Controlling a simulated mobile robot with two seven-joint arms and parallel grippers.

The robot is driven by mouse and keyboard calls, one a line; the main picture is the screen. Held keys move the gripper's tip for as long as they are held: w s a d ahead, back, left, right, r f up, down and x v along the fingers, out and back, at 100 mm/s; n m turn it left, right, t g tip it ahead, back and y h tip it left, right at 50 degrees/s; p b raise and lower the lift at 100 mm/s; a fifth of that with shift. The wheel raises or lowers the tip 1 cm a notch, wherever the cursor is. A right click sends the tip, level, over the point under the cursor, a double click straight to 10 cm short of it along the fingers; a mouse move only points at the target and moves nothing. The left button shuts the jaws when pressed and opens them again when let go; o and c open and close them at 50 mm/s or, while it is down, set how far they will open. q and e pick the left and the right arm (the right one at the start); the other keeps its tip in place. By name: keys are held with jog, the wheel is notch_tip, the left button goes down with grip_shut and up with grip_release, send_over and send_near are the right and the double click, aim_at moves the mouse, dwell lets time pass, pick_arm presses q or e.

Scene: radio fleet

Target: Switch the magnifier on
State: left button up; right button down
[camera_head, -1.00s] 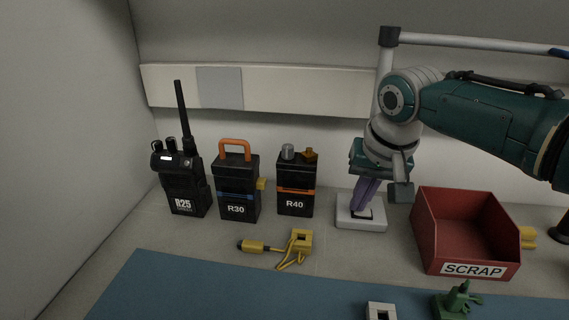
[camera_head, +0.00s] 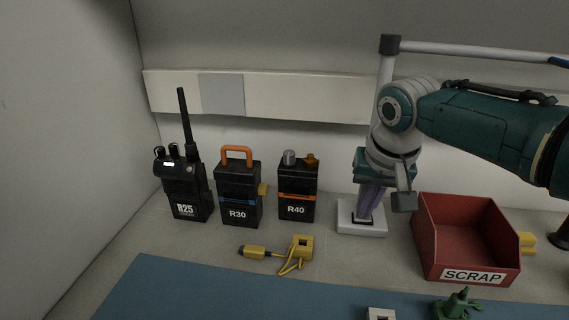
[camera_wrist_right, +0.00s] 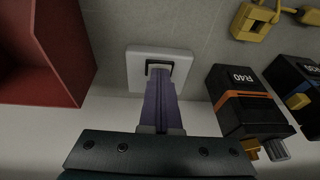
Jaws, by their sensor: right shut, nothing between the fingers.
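The magnifier's white base (camera_head: 347,222) stands on the bench, with its pole (camera_head: 386,72) rising behind my right arm and a horizontal arm (camera_head: 470,51) running right. The lamp head is out of view. A dark-framed switch sits on the base; the wrist view shows its frame (camera_wrist_right: 150,66). My right gripper (camera_head: 364,217) is shut and empty, its purple fingers pointing down over the switch. The fingertips (camera_wrist_right: 160,72) cover much of the switch, so I cannot tell its position or whether they touch it. My left gripper is not in view.
A red SCRAP bin (camera_head: 465,240) stands close right of the base. Radios R40 (camera_head: 297,190), R30 (camera_head: 238,195) and R25 (camera_head: 183,190) stand to the left. A yellow cabled part (camera_head: 300,250) lies in front of them. A blue mat (camera_head: 200,290) covers the front.

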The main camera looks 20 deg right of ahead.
jog(key=shift+s+d, duration=0.1)
jog(key=shift+d, duration=0.05)
jog(key=p+v, duration=0.4)
jog(key=v, duration=0.6)
jog(key=shift+p, duration=0.3)
dwell(0.3)
